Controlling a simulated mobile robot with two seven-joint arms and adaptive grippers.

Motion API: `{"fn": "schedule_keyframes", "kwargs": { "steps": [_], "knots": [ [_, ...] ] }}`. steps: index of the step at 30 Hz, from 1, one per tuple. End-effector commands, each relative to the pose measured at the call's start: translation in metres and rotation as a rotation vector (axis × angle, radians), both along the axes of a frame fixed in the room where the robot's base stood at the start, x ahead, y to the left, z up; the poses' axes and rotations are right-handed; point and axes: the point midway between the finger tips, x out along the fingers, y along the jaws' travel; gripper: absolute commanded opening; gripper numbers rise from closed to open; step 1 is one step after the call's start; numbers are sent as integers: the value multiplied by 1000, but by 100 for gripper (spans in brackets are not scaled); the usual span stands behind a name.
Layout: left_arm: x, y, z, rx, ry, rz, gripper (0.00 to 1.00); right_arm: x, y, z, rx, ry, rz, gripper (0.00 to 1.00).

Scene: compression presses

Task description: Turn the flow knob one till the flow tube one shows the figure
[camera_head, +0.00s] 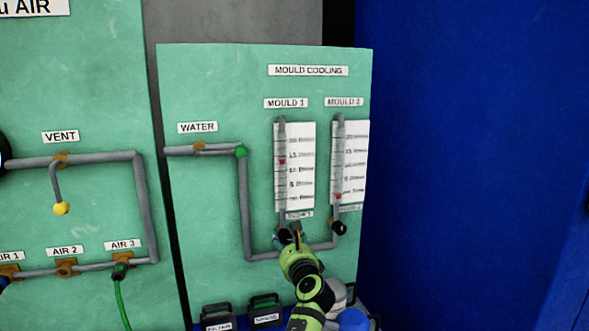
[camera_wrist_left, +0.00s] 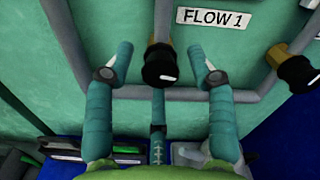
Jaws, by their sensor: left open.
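Flow tube one (camera_head: 282,185), under the MOULD 1 label, is a grey upright tube beside a white scale. Its red float (camera_head: 282,161) sits high, near what looks like the 15 mark; the exact reading is too small to tell. The flow knob one (camera_wrist_left: 160,66), black with a white pointer line, shows below the FLOW 1 label (camera_wrist_left: 213,18) in the left wrist view. My left gripper (camera_head: 290,234) is open in front of it and hides much of the knob in the head view. In the wrist view, its teal fingertips (camera_wrist_left: 159,64) stand either side of the knob, with visible gaps.
Flow tube two (camera_head: 338,165) has its red float low. Its black knob (camera_head: 339,228) is just right of my gripper and also shows in the wrist view (camera_wrist_left: 298,72). Grey pipe (camera_head: 245,205) runs around the knobs. Dark bins (camera_head: 265,310) stand below the panel.

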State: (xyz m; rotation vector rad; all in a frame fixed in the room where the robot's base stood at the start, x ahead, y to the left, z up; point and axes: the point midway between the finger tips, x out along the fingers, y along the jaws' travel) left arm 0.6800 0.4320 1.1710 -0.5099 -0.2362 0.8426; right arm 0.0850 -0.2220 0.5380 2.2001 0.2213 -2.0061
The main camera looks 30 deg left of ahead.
Motion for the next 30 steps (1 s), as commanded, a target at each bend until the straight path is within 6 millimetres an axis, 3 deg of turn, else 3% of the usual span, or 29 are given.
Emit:
{"fn": "schedule_keyframes", "kwargs": {
  "steps": [10, 30],
  "knots": [
    [-2, -4, 1, -1, 1, -1, 56, 0, 0, 4, 0, 0, 0, 40],
    [-37, -44, 1, -1, 1, -1, 56, 0, 0, 35, 0, 0, 0, 40]
  ]
}}
